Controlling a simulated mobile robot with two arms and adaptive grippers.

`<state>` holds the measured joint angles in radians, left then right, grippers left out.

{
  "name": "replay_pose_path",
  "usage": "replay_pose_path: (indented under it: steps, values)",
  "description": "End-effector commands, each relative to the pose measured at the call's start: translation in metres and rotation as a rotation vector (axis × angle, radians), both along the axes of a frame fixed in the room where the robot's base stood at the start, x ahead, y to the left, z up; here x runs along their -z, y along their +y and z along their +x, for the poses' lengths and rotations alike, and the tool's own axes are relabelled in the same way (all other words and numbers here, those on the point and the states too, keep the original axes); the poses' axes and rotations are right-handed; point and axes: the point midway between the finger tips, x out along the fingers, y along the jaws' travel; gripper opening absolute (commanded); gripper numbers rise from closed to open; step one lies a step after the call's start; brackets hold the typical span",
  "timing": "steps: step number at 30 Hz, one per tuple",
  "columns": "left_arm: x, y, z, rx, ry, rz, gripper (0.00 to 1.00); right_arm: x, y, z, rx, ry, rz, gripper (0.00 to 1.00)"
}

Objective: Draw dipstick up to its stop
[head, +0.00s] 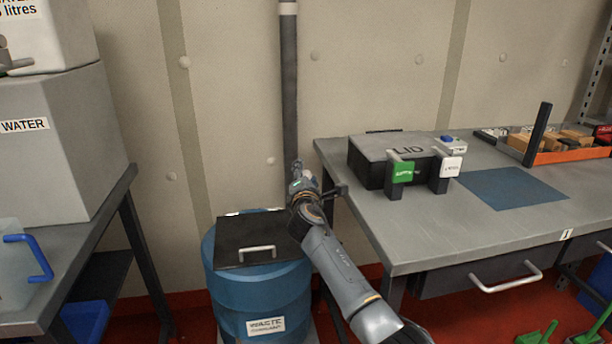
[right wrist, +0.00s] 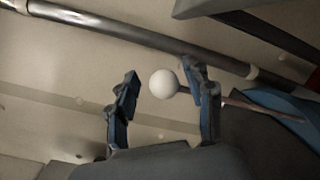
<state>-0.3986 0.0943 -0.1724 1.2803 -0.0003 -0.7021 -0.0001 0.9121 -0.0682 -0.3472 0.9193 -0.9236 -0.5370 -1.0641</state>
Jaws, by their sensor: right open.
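The dipstick shows in the right wrist view as a white ball knob (right wrist: 163,84) on a thin dark rod (right wrist: 260,108). The rod runs right from the knob, past one finger, toward the blue waste drum. My right gripper (right wrist: 160,78) is open, its fingers on either side of the knob, which is nearer the right-hand finger. I cannot tell whether that finger touches it. In the head view my right gripper (head: 298,176) is above the back right of the blue waste drum (head: 258,290), and it hides the dipstick there. My left gripper is not in view.
A dark hatch (head: 247,233) with a pale handle covers part of the drum top. A vertical pipe (head: 289,90) runs down the wall behind. The right bench (head: 450,225) holds a black box (head: 372,175). A grey water tank (head: 55,150) stands left.

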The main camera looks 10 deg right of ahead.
Motion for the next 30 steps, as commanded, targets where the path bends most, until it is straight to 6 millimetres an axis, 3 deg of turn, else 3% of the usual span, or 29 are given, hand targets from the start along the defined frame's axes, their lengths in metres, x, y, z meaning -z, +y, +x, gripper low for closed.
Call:
replay_pose_path:
  steps: [5, 11, 24, 30]
  values:
    - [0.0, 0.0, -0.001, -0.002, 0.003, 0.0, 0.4, 0.001, 0.001, -0.003, 0.0, 0.0, 0.0, 0.52]
    - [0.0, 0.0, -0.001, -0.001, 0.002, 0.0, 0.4, 0.002, 0.003, -0.02, -0.001, -0.001, 0.001, 0.52]
    - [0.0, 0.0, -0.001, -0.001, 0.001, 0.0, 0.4, 0.001, 0.015, -0.088, -0.001, -0.001, 0.002, 0.52]
    - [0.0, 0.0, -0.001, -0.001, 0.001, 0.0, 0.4, 0.001, 0.018, -0.111, 0.0, 0.0, 0.0, 0.52]
